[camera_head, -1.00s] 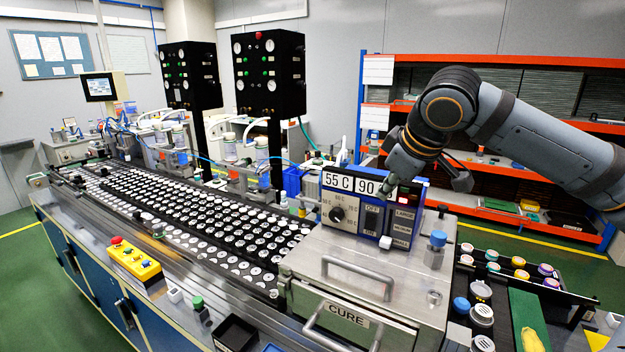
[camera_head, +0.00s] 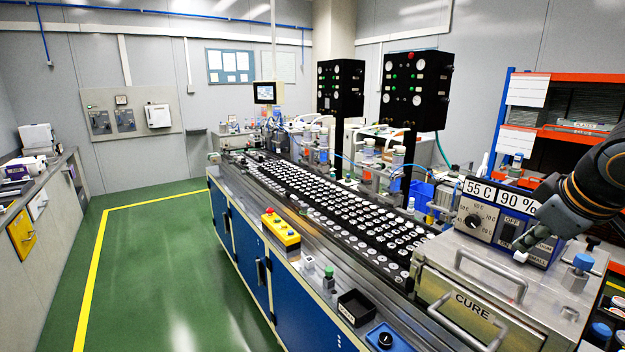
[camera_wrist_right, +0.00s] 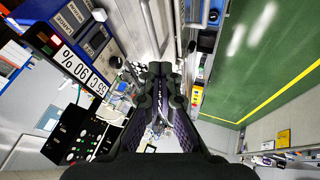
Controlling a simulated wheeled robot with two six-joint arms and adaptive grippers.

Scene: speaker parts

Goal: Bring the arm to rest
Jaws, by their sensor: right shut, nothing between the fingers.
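My right arm (camera_head: 597,180) enters the head view from the right edge. Its gripper (camera_head: 552,200) hangs in front of the right part of the control box (camera_head: 485,215) marked "55 C 90 %", hiding some of its labels. In the right wrist view the two dark fingers (camera_wrist_right: 157,72) lie together, with nothing seen between them. The control box also shows in the wrist view (camera_wrist_right: 75,45) at the upper left. I cannot tell the exact gap between gripper and box. My left gripper is in neither view.
The metal CURE oven (camera_head: 470,285) with bar handles stands below the control box. A conveyor (camera_head: 330,205) with rows of small white parts runs away to the left. An orange shelf (camera_head: 575,78) stands behind my arm. The green floor (camera_head: 165,270) at left is clear.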

